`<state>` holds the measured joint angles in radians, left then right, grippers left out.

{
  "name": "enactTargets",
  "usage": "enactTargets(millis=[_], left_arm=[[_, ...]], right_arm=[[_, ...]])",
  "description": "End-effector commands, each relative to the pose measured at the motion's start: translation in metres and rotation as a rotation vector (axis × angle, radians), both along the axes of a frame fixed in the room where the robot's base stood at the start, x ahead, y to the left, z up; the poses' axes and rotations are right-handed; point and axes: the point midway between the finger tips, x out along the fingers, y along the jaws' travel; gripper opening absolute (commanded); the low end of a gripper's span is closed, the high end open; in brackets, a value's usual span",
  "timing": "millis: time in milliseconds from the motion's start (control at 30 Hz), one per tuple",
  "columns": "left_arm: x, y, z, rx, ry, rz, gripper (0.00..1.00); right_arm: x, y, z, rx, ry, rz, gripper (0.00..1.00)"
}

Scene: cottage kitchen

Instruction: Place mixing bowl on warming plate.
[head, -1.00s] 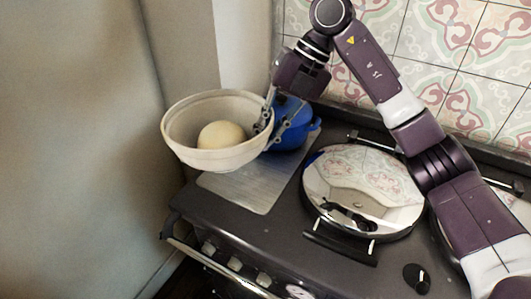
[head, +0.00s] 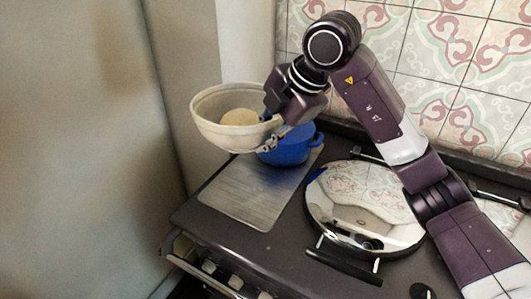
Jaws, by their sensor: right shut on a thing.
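The cream mixing bowl (head: 215,130) with a pale ball of dough (head: 239,117) in it is in the air at the left of the head view, above the far left part of the stove. My right gripper (head: 270,138) is shut on the bowl's right rim. The warming plate (head: 238,193), a flat grey metal panel on the left of the stove top, is below and in front of the bowl, mostly bare. My left gripper is not in view.
A blue pot (head: 290,147) stands at the back of the metal panel, close behind and below my gripper. A round shiny hob lid (head: 365,207) lies to the right. The tiled wall is behind, and a pale wall or cabinet is at the left.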

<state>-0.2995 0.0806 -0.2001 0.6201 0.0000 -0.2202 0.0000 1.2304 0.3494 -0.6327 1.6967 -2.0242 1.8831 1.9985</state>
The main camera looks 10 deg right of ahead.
Motion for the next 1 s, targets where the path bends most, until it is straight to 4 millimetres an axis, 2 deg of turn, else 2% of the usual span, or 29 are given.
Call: enactTargets(millis=[600, 1000], left_arm=[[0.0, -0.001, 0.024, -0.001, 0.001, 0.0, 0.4], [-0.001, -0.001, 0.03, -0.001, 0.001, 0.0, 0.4]], right_arm=[[0.0, 0.001, -0.12, 0.005, -0.008, 0.002, 0.0], [0.001, 0.001, -0.155, 0.005, -0.008, 0.002, 0.0]])
